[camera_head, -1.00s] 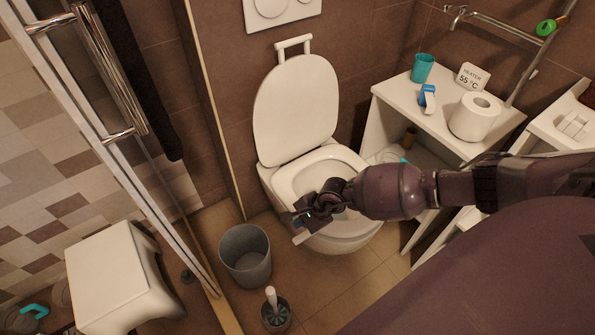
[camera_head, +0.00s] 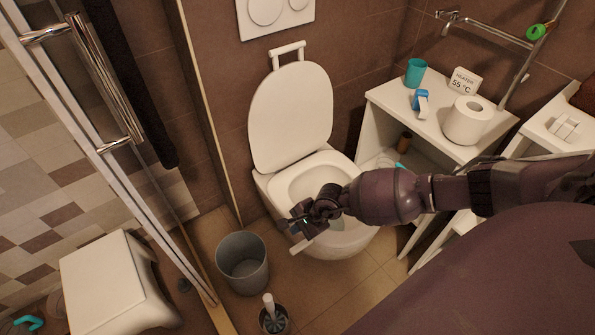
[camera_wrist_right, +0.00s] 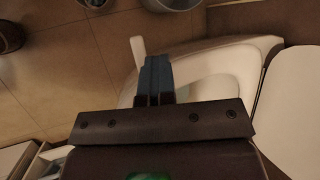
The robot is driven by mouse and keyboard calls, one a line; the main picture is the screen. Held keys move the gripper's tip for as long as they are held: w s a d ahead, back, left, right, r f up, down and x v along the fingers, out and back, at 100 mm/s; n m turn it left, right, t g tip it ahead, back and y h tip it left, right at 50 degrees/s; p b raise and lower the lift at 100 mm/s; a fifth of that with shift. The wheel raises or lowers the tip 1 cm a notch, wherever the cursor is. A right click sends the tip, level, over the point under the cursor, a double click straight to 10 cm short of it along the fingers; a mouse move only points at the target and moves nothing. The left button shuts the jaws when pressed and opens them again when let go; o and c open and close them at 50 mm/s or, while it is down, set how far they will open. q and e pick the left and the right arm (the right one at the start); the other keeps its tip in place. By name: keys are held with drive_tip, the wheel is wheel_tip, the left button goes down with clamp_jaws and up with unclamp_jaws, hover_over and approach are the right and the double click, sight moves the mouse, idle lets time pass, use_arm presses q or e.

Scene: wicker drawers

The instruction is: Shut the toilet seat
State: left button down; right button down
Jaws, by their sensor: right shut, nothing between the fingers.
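The white toilet seat lid (camera_head: 291,117) stands raised, leaning back towards the wall behind the bowl. It also shows at the right in the wrist view (camera_wrist_right: 292,125). The toilet bowl (camera_head: 338,168) is uncovered, with its front partly hidden by my right arm. My right gripper (camera_head: 296,232) is shut and empty over the front left of the bowl, apart from the lid. Its closed fingers also show in the wrist view (camera_wrist_right: 157,75), with the bowl behind them. My left gripper is not in view.
A grey bin (camera_head: 243,262) and a toilet brush (camera_head: 271,312) stand on the floor left of the toilet. A white shelf unit (camera_head: 389,101) with a toilet roll (camera_head: 467,121) stands at the right. A white stool (camera_head: 110,280) is at the lower left, beyond the glass door.

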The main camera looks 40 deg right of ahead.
drive_tip(key=c, duration=1)
unclamp_jaws()
drive_tip(key=shift+r, duration=0.1)
drive_tip(key=p+v, duration=0.3)
drive_tip(key=v, duration=0.7)
drive_tip(key=shift+r, duration=0.25)
drive_tip(key=shift+s+d, duration=0.1)
drive_tip(key=shift+d, duration=0.05)
